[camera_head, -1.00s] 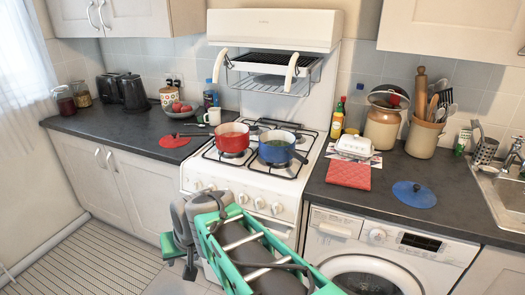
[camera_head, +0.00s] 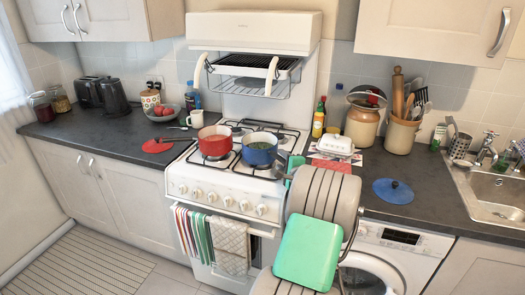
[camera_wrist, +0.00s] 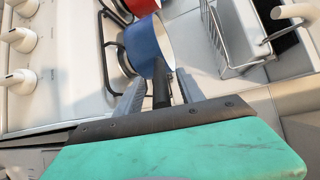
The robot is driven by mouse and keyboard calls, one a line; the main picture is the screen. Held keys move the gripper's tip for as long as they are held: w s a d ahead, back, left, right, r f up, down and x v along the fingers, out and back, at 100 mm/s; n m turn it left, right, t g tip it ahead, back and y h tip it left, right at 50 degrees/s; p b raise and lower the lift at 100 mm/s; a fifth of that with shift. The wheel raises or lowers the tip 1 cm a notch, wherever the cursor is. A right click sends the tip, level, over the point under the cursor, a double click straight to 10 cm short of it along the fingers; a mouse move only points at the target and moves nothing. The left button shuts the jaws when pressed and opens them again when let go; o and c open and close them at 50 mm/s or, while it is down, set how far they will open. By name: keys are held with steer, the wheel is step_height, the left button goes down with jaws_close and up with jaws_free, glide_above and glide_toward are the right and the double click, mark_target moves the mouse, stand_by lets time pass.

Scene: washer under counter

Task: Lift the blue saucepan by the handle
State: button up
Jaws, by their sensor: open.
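In the wrist view the blue saucepan (camera_wrist: 148,45) lies just ahead of my gripper (camera_wrist: 160,80). Its dark handle (camera_wrist: 160,90) runs back between my two grey fingers, which stand apart on either side of it. The fingers are open, with visible gaps to the handle. In the head view my arm hides most of the gripper and the handle's end.
A red saucepan (camera_head: 215,141) stands to the left of the blue one on the white cooker (camera_head: 210,188). The grill rack (camera_head: 243,87) hangs above the hob. On the right counter are a white dish (camera_head: 335,145), a red mat (camera_head: 332,165) and a blue lid (camera_head: 393,191).

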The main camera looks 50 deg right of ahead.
steer(key=shift+x, duration=1)
jaws_close()
stand_by(0.4)
steer(key=shift+r, duration=0.35)
